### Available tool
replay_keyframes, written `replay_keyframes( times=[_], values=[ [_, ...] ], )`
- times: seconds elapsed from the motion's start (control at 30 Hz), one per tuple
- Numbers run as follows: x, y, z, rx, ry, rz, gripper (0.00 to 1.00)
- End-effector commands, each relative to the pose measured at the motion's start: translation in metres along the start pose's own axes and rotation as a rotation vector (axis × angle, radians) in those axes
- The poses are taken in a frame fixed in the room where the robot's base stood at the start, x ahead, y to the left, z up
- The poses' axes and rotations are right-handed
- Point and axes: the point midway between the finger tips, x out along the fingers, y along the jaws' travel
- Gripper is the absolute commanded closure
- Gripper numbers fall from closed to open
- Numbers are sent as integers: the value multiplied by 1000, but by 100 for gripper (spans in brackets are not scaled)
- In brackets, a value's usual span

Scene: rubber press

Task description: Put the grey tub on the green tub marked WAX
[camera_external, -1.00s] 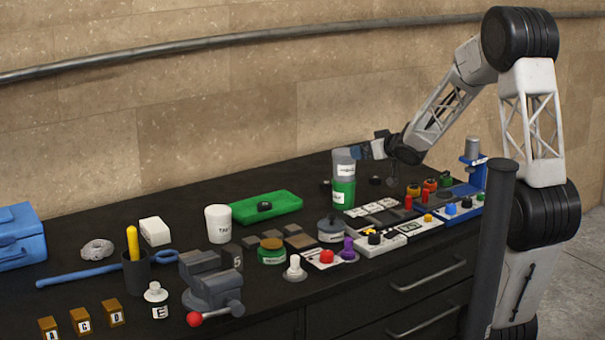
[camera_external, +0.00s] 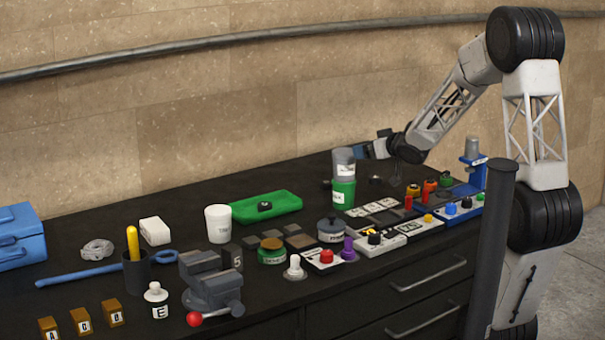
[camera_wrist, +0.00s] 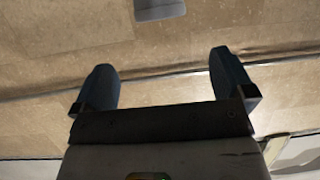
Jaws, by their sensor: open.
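The grey tub (camera_external: 344,158) stands upright on top of a green tub (camera_external: 343,194) toward the back right of the bench. The green tub has a white label, too small to read surely. My gripper (camera_external: 362,152) is open, just right of the grey tub and at its height, with a small gap seeming to lie between them. In the wrist view my two fingers (camera_wrist: 164,66) are spread with nothing between them. A grey object, likely the grey tub (camera_wrist: 160,9), shows at the top edge, beyond the fingertips.
Button boxes and switches (camera_external: 380,242) line the front right, and a blue press (camera_external: 473,166) stands at the far right. A vise (camera_external: 210,280) is at the front.

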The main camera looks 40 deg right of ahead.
Motion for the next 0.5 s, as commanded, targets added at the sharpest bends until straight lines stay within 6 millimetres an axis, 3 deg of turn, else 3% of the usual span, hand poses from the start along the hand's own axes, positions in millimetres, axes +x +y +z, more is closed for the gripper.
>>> replay_keyframes(
  times=[0.27,0.5],
  values=[
    [-40,-18,-6,-10,-98,126,0],
    [-106,-49,6,5,-287,247,0]
  ],
)
